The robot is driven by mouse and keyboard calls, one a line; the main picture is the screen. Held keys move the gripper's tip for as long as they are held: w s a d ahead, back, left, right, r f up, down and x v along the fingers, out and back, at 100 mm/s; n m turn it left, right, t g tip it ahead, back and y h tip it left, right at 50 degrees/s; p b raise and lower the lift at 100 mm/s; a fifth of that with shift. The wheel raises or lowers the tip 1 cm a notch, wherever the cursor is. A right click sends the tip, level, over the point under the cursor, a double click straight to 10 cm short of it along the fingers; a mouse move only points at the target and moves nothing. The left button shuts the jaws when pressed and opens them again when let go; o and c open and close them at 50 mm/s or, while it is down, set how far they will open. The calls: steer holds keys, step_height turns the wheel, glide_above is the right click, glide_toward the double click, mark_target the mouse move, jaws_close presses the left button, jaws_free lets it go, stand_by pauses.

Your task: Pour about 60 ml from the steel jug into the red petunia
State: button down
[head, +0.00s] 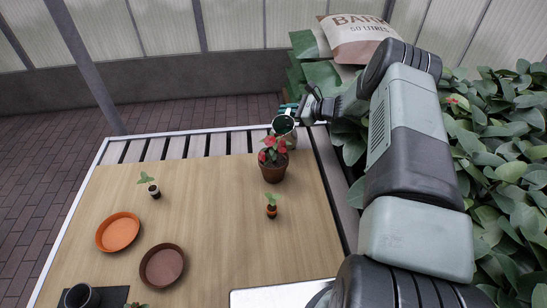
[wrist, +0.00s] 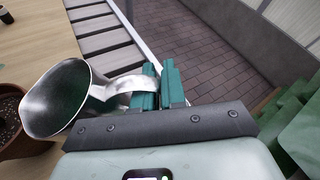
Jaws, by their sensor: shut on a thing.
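The steel jug (head: 291,139) is at the far right of the table, just behind the red petunia (head: 273,158), which stands in a brown pot. My gripper (head: 291,109) is shut on the jug's handle. In the wrist view the fingers (wrist: 159,88) pinch the curved handle, and the jug (wrist: 62,100) shows its open mouth. I cannot tell its exact tilt or how much liquid it holds. The pot with dark soil (wrist: 8,122) is partly visible beside the jug's lip; the flowers do not show there. No stream is visible.
A small seedling pot (head: 271,211) stands in front of the petunia, another (head: 155,192) further left. An orange saucer (head: 118,232), a brown saucer (head: 163,265) and a dark cup (head: 82,297) are at the front left. Dense foliage (head: 500,150) borders the right side.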

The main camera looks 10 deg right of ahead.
mark_target(284, 121)
steer(key=s+r, duration=0.1)
steer(key=s+a+r+n+t, duration=0.1)
steer(key=r, duration=0.1)
steer(key=s+r+n, duration=0.1)
steer(key=r, duration=0.1)
steer(key=shift+a+r+t, duration=0.1)
steer(key=shift+a+t, duration=0.05)
steer(key=shift+t, duration=0.15)
steer(key=s+r+n, duration=0.1)
steer(key=r+n+t, duration=0.1)
steer(key=r, duration=0.1)
steer(key=shift+s+a+n, duration=0.3)
steer(key=shift+s+a, duration=0.05)
steer(key=shift+a, duration=0.05)
steer(key=shift+s+a+n+t, duration=0.25)
steer(key=shift+s+n+t, duration=0.35)
steer(key=shift+n, duration=0.2)
steer(key=shift+s+a+r+n, duration=0.15)
steer(key=shift+s+r+n, duration=0.25)
steer(key=shift+r, duration=0.05)
steer(key=shift+s+a+r+n+t, duration=0.3)
steer(key=shift+s+n, duration=0.1)
steer(key=shift+s, duration=0.1)
